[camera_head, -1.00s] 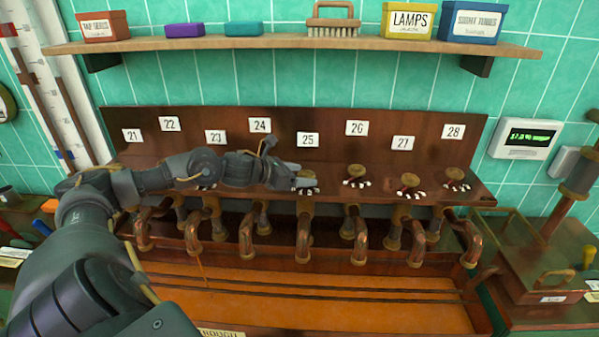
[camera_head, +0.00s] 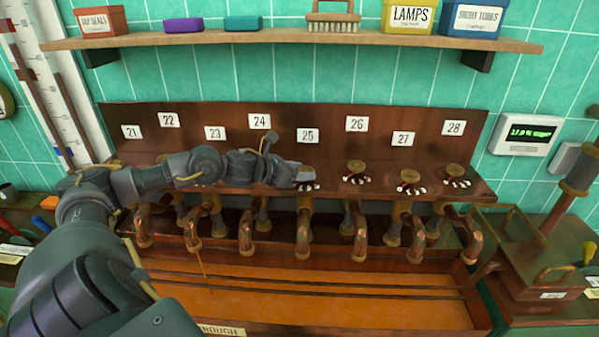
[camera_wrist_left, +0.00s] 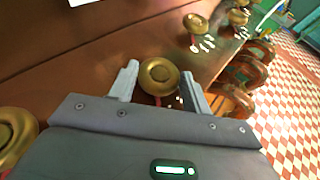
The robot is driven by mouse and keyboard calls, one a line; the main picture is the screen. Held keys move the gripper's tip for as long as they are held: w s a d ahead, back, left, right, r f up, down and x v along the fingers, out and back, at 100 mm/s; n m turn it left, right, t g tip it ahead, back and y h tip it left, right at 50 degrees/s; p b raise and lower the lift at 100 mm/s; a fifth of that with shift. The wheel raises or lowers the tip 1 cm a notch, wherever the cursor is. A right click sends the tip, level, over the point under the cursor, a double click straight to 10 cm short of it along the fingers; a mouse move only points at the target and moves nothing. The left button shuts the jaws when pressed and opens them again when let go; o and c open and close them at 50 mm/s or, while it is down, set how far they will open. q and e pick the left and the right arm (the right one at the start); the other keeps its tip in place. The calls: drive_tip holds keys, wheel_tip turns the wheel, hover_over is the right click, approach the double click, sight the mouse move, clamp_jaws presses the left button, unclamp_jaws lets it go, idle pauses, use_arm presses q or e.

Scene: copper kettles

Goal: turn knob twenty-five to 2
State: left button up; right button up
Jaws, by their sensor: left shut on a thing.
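The label 25 (camera_head: 308,135) is on the brown back panel. Knob twenty-five, a round brass knob (camera_wrist_left: 158,75), sits between the two grey fingers of my left gripper (camera_wrist_left: 157,88) in the left wrist view. My left gripper (camera_head: 305,176) is below label 25 in the head view, shut on the knob, and largely hides it there. The knob's pointer and most of its white scale marks are hidden, so its setting cannot be read. My right gripper is not in view.
Knob 26 (camera_head: 356,170), knob 27 (camera_head: 410,178) and knob 28 (camera_head: 455,172) stand to the right on the same ledge. Several copper spouts (camera_head: 303,240) hang below, over an orange trough (camera_head: 330,310). A shelf (camera_head: 290,40) with boxes runs above.

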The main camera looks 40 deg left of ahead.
use_arm(q)
drive_tip(key=n+y, duration=0.2)
drive_tip(key=shift+d+t+y, duration=0.3)
drive_tip(key=shift+d+r+n+y, duration=0.15)
drive_tip(key=shift+d+n+y, duration=0.05)
drive_tip(key=shift+n+y, duration=0.85)
drive_tip(key=n+y, duration=0.1)
drive_tip(key=n+y+p, duration=0.1)
drive_tip(key=n+g+y, duration=0.1)
drive_tip(key=y, duration=0.1)
drive_tip(key=shift+w+d+n+p, duration=0.1)
drive_tip(key=shift+d+n+p, duration=0.15)
drive_tip(key=shift+p, duration=0.05)
drive_tip(key=shift+w+d+n+g+y+p, duration=0.15)
drive_tip(key=shift+n+g+y+p, duration=0.45)
drive_tip(key=shift+n+g+y, duration=0.75)
drive_tip(key=shift+n+y, duration=0.35)
drive_tip(key=shift+y, duration=0.05)
drive_tip(key=o, duration=1)
